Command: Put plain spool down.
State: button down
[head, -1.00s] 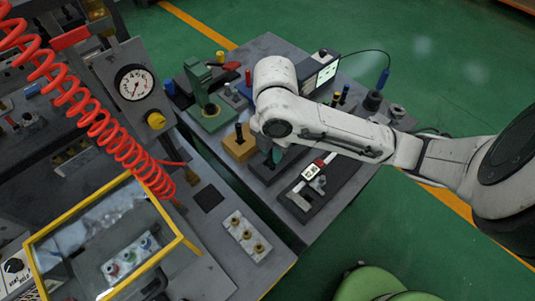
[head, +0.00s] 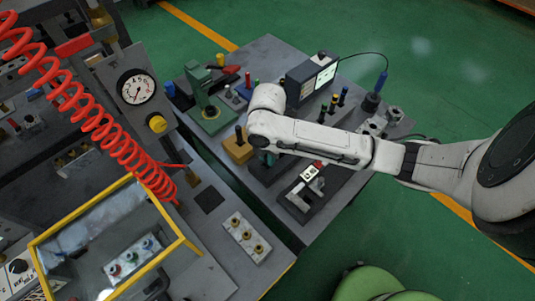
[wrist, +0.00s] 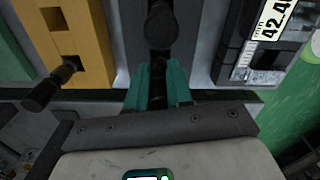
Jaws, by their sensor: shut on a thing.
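My gripper (wrist: 158,88) has teal fingers and is shut on a dark spool (wrist: 162,32), which I take to be the plain spool. The spool's round dark end shows just beyond the fingers in the wrist view. Below it is a grey surface between a yellow block and a caliper-like gauge; I cannot tell whether the spool touches it. In the head view the teal of my gripper (head: 269,158) shows just below my arm, and the spool is hidden by the arm.
The yellow block (head: 238,147), with a black-handled pin (wrist: 52,86), stands close on the left. A green fixture (head: 208,112) and a display box (head: 312,76) stand further back.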

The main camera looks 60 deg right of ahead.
jog(key=shift+f, duration=0.15)
jog(key=c, duration=1)
grip_release()
notch_tip(320, 180, up, 12)
jog(key=shift+r+b, duration=0.2)
jog(key=shift+b, duration=0.1)
